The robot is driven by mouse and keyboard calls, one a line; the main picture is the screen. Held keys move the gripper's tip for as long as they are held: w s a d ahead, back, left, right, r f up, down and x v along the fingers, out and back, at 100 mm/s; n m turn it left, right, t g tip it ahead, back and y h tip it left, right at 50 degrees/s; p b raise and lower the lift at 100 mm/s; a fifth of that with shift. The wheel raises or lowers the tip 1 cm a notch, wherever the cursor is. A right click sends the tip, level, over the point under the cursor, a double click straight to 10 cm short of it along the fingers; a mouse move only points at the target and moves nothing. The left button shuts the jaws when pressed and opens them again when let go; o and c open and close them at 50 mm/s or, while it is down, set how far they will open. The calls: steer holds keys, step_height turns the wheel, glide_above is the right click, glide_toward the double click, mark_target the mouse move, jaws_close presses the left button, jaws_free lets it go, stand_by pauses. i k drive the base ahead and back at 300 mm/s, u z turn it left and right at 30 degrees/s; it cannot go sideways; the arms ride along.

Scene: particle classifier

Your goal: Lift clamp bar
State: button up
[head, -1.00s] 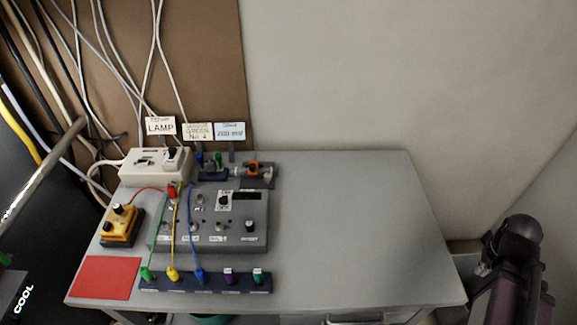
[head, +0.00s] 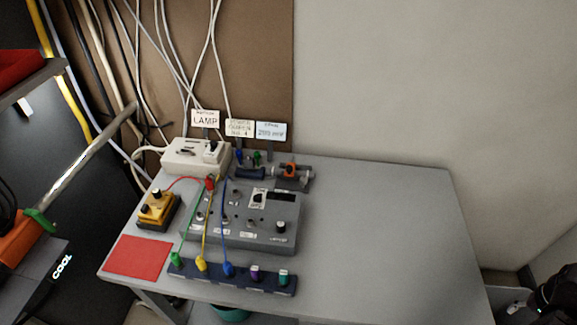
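I cannot tell for certain which part is the clamp bar. A long metal bar (head: 88,152) slants up and to the right at the left side, with a green collar (head: 40,219) and an orange block (head: 20,238) at its lower end. A small clamp-like fixture with an orange part (head: 290,170) sits at the back of the grey table. A dark, jointed part of what looks like my arm shows at the lower right edge, away from both. My gripper's fingers do not show.
The table's right half is clear. Cables hang behind on the brown board.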

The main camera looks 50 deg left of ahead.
mark_target(290, 168)
steer(key=u, duration=0.65)
steer(key=k, duration=0.5)
steer(key=u, duration=0.2)
steer(key=i, duration=0.5)
steer(key=u, duration=0.05)
